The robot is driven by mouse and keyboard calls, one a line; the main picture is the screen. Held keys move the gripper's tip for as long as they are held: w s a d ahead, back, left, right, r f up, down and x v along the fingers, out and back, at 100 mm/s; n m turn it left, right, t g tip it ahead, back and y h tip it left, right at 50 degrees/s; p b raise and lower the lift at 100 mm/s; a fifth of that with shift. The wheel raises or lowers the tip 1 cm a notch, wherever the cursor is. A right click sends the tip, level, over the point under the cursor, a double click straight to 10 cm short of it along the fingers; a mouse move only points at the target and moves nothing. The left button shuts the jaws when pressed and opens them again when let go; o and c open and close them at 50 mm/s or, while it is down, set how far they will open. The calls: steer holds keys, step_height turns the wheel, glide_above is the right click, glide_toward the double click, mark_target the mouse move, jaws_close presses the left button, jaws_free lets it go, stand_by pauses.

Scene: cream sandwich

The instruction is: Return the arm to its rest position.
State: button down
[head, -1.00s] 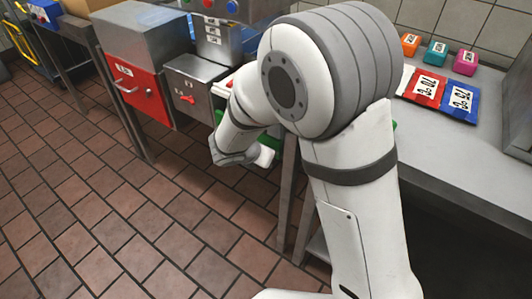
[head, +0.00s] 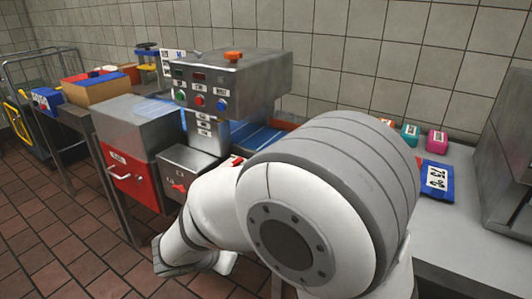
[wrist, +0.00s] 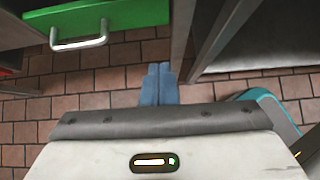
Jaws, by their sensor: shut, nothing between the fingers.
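My arm fills the lower middle of the head view, its large round joint in front of the counter. My gripper (wrist: 159,84) shows in the wrist view as two blue-grey fingers side by side, shut with nothing between them. It points over the brown tiled floor (wrist: 110,65). In the head view the gripper's fingers are hidden behind or below my arm.
A machine with buttons (head: 230,85) stands behind my arm, beside a red drawer (head: 130,178). A green drawer with a metal handle (wrist: 110,22) is close to my gripper. A blue packet (head: 436,180) and small coloured boxes (head: 410,133) are on the right counter (head: 470,225).

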steer(key=s+d+r+m+g+p, duration=0.15)
steer(key=d+r+m+p, duration=0.25)
steer(key=d+r+m, duration=0.4)
steer(key=s+d+r+m+g+p, duration=0.1)
steer(key=d+r+m+g+p, duration=0.2)
steer(key=d+r+m, duration=0.5)
steer(key=s+d+r+m+y+p, duration=0.4)
steer(key=s+d+m, duration=0.5)
steer(key=m, duration=0.5)
step_height(320, 180, up, 2)
steer(key=d+p, duration=0.1)
steer(key=p, duration=0.1)
steer(key=shift+s+d+r+g+p, duration=0.15)
steer(key=shift+d+r+g+p, duration=0.1)
steer(key=shift+g+p, duration=0.1)
steer(key=shift+a, duration=0.1)
